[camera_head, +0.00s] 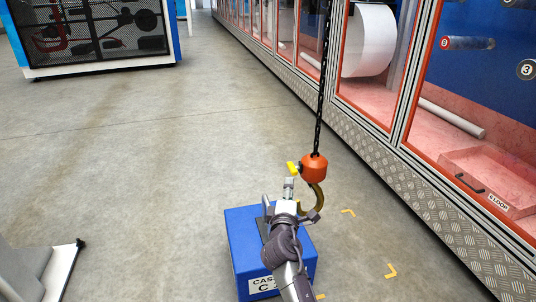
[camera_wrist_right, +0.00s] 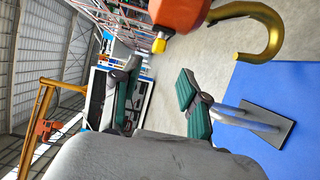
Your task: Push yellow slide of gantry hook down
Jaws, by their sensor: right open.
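The gantry hook has an orange block (camera_head: 314,168) hanging from a black chain, with a curved brass-coloured hook (camera_head: 318,198) below it. The yellow slide (camera_head: 293,168) sticks out from the block's left side. In the right wrist view the yellow slide (camera_wrist_right: 159,45) shows beside the orange block (camera_wrist_right: 182,12), and the hook (camera_wrist_right: 272,38) is at the upper right. My right gripper (camera_head: 290,208) is just below and left of the block. In the wrist view its green-padded fingers (camera_wrist_right: 160,97) are apart, with nothing between them. I see no contact with the slide. My left gripper is not in view.
A blue case (camera_head: 243,245) stands on the floor under my right gripper; a grey metal handle (camera_wrist_right: 258,122) shows on it in the wrist view. Glazed display cabinets (camera_head: 425,150) line the right. A blue-framed cabinet (camera_head: 95,35) stands at the back left. The floor between is clear.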

